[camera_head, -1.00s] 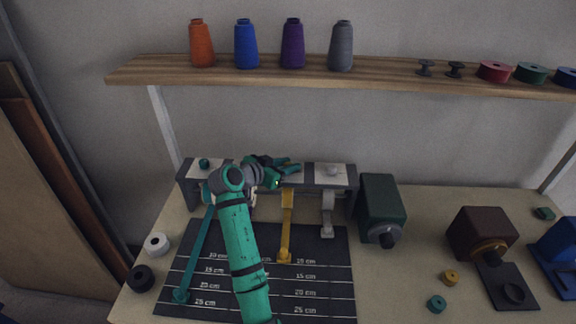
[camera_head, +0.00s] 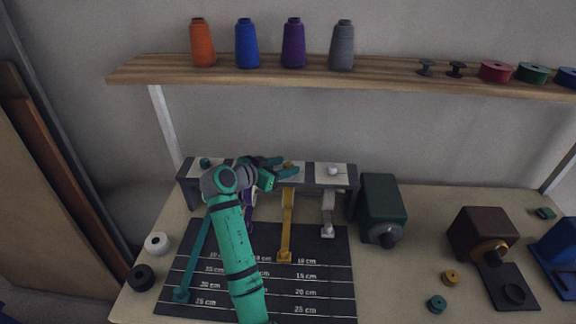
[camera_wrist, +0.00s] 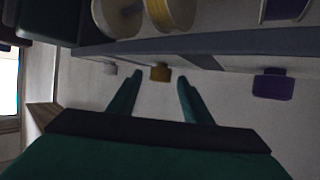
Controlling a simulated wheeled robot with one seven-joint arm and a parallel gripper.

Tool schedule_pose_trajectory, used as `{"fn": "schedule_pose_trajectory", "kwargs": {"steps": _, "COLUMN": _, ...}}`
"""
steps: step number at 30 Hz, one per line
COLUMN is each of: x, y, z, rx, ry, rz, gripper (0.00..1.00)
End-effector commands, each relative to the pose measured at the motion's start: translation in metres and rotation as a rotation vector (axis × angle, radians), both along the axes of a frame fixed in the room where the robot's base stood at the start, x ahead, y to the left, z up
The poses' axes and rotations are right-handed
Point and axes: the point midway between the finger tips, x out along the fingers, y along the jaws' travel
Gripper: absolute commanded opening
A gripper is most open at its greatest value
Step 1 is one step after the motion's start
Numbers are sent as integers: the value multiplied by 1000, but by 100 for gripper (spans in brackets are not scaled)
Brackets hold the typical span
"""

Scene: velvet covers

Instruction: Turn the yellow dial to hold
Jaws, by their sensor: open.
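The yellow dial (camera_head: 289,164) is a small knob on the pale top strip of the grey rack (camera_head: 347,181). It also shows in the wrist view (camera_wrist: 160,73), between my two fingertips as seen there. My gripper (camera_head: 285,167) is open, with teal fingers reaching over the rack's top from the left. In the wrist view my gripper (camera_wrist: 160,77) has its fingers apart on either side of the dial, with a visible gap. Contact cannot be told. A yellow strap (camera_head: 287,222) hangs below the dial onto the dark mat. The dial's marking cannot be read.
A grey dial (camera_head: 332,170) sits right of the yellow one and a teal dial (camera_head: 205,162) at the far left. A purple dial (camera_wrist: 272,84) shows in the wrist view. A green box (camera_head: 380,204) stands right of the rack. A shelf (camera_head: 385,77) runs above.

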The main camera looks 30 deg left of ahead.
Motion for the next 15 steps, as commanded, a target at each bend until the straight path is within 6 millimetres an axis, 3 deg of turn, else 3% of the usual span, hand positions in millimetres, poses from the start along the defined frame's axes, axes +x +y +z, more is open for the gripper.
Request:
{"fn": "schedule_pose_trajectory", "kwargs": {"steps": 9, "x": -53, "y": 13, "z": 22, "rx": 2, "ry": 0, "rz": 2, "gripper": 45}}
{"fn": "schedule_pose_trajectory", "kwargs": {"steps": 15, "x": -71, "y": 17, "z": 30, "rx": 0, "ry": 0, "rz": 1, "gripper": 45}}
